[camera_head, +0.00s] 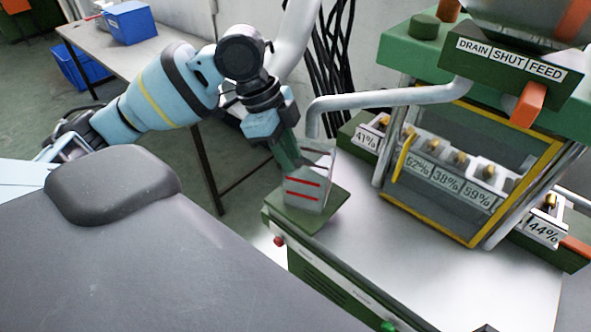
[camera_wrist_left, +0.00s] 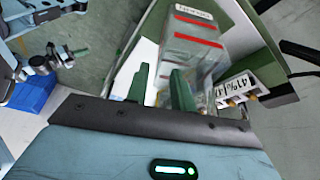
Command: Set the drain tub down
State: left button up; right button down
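The drain tub (camera_head: 308,189) is a clear box with red level lines. It stands upright on a green pad (camera_head: 322,212) at the left corner of the machine's table, under the grey drain spout (camera_head: 313,122). It also shows in the left wrist view (camera_wrist_left: 193,48), with a small label near its top. My left gripper (camera_head: 289,152) is at the tub's near upper left side. In the left wrist view its two green fingers (camera_wrist_left: 160,88) are apart, one overlapping the tub's edge. I see nothing clearly clamped between them; whether a finger touches the tub is unclear. My right gripper is out of view.
The machine has a yellow-framed window (camera_head: 470,165), percentage labels and an orange lever (camera_head: 528,104) under a DRAIN, SHUT, FEED sign. A side table (camera_head: 165,40) with a blue bin (camera_head: 129,22) stands behind my left arm. The metal tabletop (camera_head: 400,240) is clear in front.

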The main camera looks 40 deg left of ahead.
pick_arm(q)
jog(key=shift+v, duration=1.85)
